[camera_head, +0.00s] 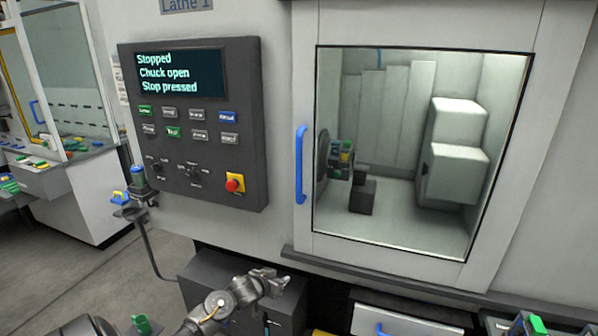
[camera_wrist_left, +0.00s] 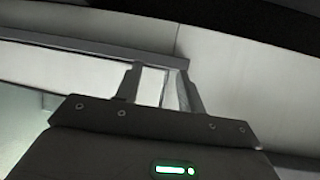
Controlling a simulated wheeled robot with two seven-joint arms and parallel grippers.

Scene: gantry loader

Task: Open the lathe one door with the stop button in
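The lathe one door (camera_head: 410,266) looks closed, with a large window and a blue upright handle (camera_head: 300,165) on its left side. The control panel (camera_head: 195,120) is left of the door, under a "Lathe 1" label. Its screen (camera_head: 180,73) reads "Stopped", "Chuck open", "Stop pressed". The red stop button (camera_head: 235,183) sits on a yellow base at the panel's lower right. My left gripper (camera_head: 280,281) is below the door handle and apart from it. In the wrist view its two fingers (camera_wrist_left: 158,75) stand apart with nothing between them. My right gripper is not in view.
Through the window, a chuck (camera_head: 322,160) and white blocks (camera_head: 455,150) show inside the lathe. A ledge (camera_head: 385,276) runs under the door. Dark boxes and a white drawer (camera_head: 395,322) are below it. Another machine (camera_head: 75,80) stands at the far left. Grey floor is open at lower left.

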